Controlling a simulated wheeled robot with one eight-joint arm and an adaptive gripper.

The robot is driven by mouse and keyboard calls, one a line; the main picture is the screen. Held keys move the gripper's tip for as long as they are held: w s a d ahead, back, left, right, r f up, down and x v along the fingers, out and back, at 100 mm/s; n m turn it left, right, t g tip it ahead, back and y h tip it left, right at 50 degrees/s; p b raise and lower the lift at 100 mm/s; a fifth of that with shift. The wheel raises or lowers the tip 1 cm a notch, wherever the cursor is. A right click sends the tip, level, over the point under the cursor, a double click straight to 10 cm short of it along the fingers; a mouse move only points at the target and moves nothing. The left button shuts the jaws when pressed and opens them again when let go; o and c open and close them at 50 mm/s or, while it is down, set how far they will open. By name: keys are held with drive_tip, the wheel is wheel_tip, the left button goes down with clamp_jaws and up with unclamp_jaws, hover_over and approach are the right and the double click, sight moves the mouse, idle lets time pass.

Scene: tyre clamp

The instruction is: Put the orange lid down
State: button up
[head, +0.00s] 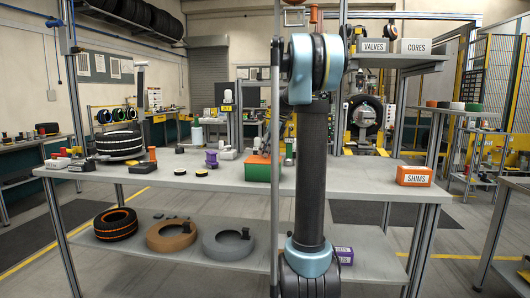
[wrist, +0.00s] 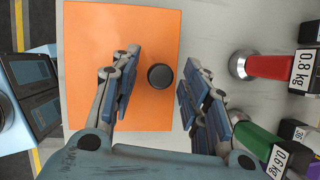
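The orange lid (wrist: 90,60) is a flat square with a round black knob (wrist: 160,77) in the wrist view. In the head view the lid (head: 257,158) lies over a green box (head: 258,173) on the workbench, partly hidden by my arm. My gripper (wrist: 160,88) is open above the lid, with one finger on each side of the knob. A gap shows between the knob and each finger, so I see no contact. The gripper itself is hidden behind my arm in the head view.
Red (wrist: 275,66) and green (wrist: 258,143) labelled weights lie right of the lid. The bench top (head: 350,178) is clear toward the orange SHIMS box (head: 414,176).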

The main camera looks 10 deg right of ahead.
drive_tip(key=shift+r, duration=0.1)
drive_tip(key=shift+r, duration=0.35)
drive_tip(key=v, duration=1.2)
drive_tip(key=s+a+f+n+h, duration=0.1)
drive_tip(key=s+a+f+n, duration=0.1)
drive_tip(key=s+f+n, duration=0.7)
drive_tip(key=s+a+f+n+h, duration=0.1)
drive_tip(key=s+a+f+n, duration=0.3)
drive_tip(key=s, duration=1)
drive_tip(key=s+d+f+n+h, duration=0.1)
drive_tip(key=s+f+n, duration=0.4)
drive_tip(key=s+f, duration=0.4)
drive_tip(key=s+f+n, duration=0.5)
drive_tip(key=s+f, duration=0.4)
drive_tip(key=f, duration=0.5)
drive_tip(key=shift+s+d+h, duration=0.3)
drive_tip(key=shift+d+h, duration=0.05)
drive_tip(key=shift+h, duration=0.05)
